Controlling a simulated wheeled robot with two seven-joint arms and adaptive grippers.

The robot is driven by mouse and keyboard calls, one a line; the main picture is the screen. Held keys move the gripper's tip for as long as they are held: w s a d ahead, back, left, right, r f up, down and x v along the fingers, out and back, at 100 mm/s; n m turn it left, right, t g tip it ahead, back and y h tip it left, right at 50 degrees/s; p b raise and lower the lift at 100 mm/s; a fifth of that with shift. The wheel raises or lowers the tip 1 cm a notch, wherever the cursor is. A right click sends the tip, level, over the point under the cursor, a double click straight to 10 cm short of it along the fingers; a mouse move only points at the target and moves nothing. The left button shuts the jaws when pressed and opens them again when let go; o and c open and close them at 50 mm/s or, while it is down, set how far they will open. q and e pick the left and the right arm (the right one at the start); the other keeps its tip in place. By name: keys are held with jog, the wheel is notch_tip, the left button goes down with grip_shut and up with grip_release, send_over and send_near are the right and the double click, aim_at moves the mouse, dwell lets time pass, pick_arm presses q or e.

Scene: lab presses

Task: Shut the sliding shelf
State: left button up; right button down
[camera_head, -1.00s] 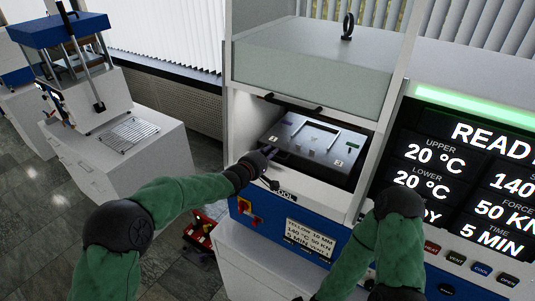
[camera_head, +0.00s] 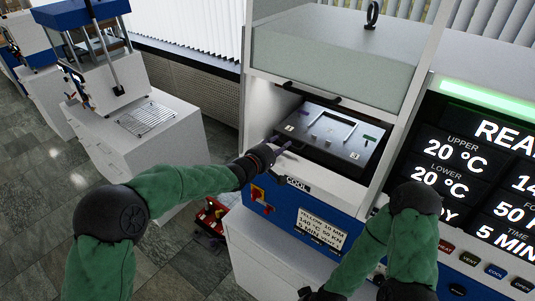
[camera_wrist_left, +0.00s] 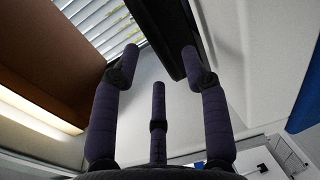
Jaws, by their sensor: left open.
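The sliding shelf is a dark flat plate (camera_head: 330,135) with a pale U-shaped mark and small coloured labels. It lies in the lit opening of the white and blue press (camera_head: 283,203). How far it stands out is hard to tell. My left gripper (camera_head: 285,148) is at the shelf's front left edge, above the COOL label; I cannot tell whether it touches. In the left wrist view, the left gripper's fingers (camera_wrist_left: 159,60) are spread with nothing between them. My right gripper (camera_head: 320,294) is low at the bottom edge, mostly out of frame, its fingers unclear.
A raised pale guard (camera_head: 330,65) is above the opening. A black display panel (camera_head: 480,170) with a row of buttons stands at the right. Another press (camera_head: 140,120) with a wire rack is at the left. A red object (camera_head: 210,213) lies on the floor between the presses.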

pick_arm(q)
jog(key=v, duration=0.7)
jog(key=shift+s+a, duration=0.2)
jog(key=shift+s, duration=0.1)
jog(key=s+a+f+m+g+y+b, duration=0.15)
jog(key=s+f, duration=0.25)
jog(key=f, duration=0.7)
jog(key=s+a+f+m+g+y+b, duration=0.1)
jog(key=s+a+f+g+b, duration=0.15)
jog(key=f, duration=0.85)
jog(key=s+a+f+m+g+y+b, duration=0.15)
jog(key=s+f, duration=0.35)
jog(key=f, duration=0.6)
jog(key=s+a+f+m+g+b, duration=0.1)
jog(key=s+f+m+g, duration=0.1)
jog(key=s+f, duration=0.6)
jog(key=s+a+f+m+g+y+b, duration=0.1)
jog(key=s+f+g, duration=0.3)
jog(key=s+f, duration=0.4)
jog(key=s+a+m, duration=0.1)
jog(key=s, duration=0.5)
jog(key=shift+s+a+f+g+b, duration=0.25)
jog(key=shift+a+f+g+b, duration=0.05)
jog(key=shift+a+g+b, duration=0.05)
